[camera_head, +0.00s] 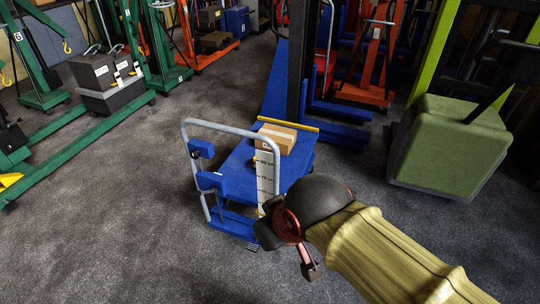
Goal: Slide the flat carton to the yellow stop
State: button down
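The flat tan carton (274,139) lies on the blue deck (238,163) of a low trolley, near its far end. The yellow stop (291,125) is a thin bar running across just beyond the carton's far side. I cannot tell whether the two touch. My gripper (281,232) is at the near right corner of the deck, on the side of the carton nearer to me and apart from it. My dark wrist and yellow-sleeved arm come in from the lower right.
A white strip with dark marks (266,178) runs along the deck towards the carton. The trolley's grey hoop handle (188,160) rises at the left. A large green block (450,145) stands right, green lifting frames (135,60) left. Floor at the lower left is clear.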

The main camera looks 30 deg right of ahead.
aim_at(285, 137)
jog(key=l+u, duration=0.1)
jog(key=u, duration=0.3)
jog(key=l+u, duration=0.15)
jog(key=u, duration=0.25)
jog(key=l+u, duration=0.1)
jog(key=u, duration=0.35)
jog(key=l, duration=1.2)
jog(key=i+l, duration=0.15)
jog(key=l, duration=2.3)
jog(key=i+l, duration=0.1)
jog(key=l, duration=1.15)
